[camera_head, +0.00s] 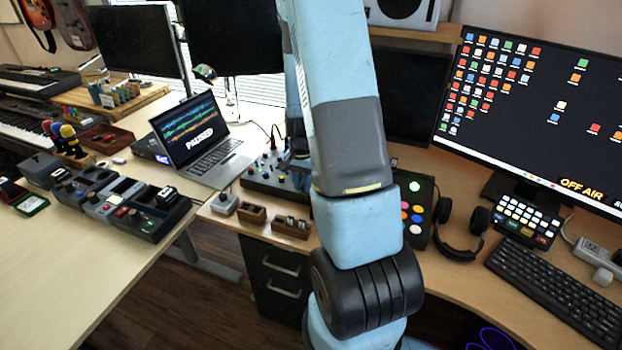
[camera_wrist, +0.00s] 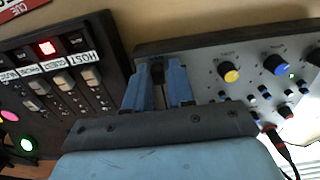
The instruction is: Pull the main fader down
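In the wrist view, a black panel (camera_wrist: 103,50) at the left carries several sliding faders with pale caps (camera_wrist: 90,76). No fader cap shows between the fingers. In the head view my arm hides part of the desk, and the fingertips cannot be made out.
The mixer (camera_head: 262,181) also shows in the head view, beside a laptop (camera_head: 200,140) reading PAUSED. Small brown boxes (camera_head: 291,227) stand at the desk's front edge. Headphones (camera_head: 461,235), a keyboard (camera_head: 555,288) and a monitor (camera_head: 540,110) are at the right.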

